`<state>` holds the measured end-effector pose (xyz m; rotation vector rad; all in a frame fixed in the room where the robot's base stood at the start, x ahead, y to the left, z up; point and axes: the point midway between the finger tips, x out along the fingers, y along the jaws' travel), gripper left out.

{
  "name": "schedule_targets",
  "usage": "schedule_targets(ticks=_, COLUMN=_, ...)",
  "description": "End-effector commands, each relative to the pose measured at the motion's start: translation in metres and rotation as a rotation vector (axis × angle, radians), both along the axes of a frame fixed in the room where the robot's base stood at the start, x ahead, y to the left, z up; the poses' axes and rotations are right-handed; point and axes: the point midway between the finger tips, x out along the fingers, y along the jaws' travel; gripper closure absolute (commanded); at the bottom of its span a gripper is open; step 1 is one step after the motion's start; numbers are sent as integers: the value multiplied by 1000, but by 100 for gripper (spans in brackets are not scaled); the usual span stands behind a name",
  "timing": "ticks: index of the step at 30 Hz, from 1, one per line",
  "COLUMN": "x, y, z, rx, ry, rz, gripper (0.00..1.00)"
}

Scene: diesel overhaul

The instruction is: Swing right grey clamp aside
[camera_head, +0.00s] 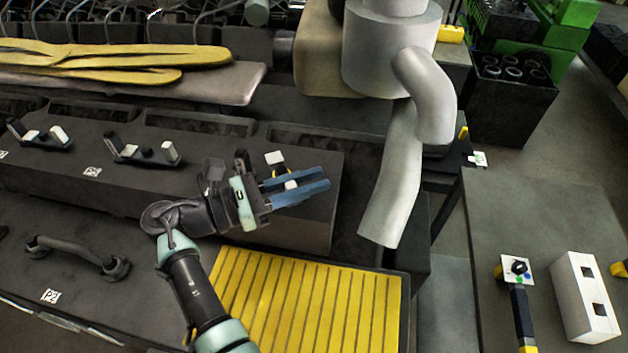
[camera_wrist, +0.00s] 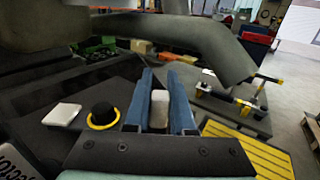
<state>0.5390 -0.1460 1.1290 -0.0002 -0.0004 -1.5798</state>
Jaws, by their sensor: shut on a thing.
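The right grey clamp shows as two pale ends beside my gripper. One pale end (camera_head: 291,185) sits between my blue fingers, and it also shows as a pale upright block in the wrist view (camera_wrist: 158,108). The other pale end (camera_head: 275,158) stands apart, at left in the wrist view (camera_wrist: 62,114). A black knob with a yellow ring (camera_wrist: 103,118) lies between them. My gripper (camera_head: 322,180) is shut on the pale end, its fingers (camera_wrist: 160,74) on either side. My gripper hides much of the clamp's base.
Two similar clamps (camera_head: 145,152) (camera_head: 40,137) stand along the dark block to the left. A large grey pipe (camera_head: 400,180) hangs close to the right. A yellow slatted panel (camera_head: 310,305) lies in front. A side bench (camera_head: 520,220) is at far right.

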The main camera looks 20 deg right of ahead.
Motion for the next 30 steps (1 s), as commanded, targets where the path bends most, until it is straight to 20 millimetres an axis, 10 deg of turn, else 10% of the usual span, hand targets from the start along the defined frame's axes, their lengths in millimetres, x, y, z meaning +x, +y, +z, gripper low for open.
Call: schedule_targets(ticks=30, x=-6, y=14, z=-1, rx=1, ry=1, rz=-253, gripper=100)
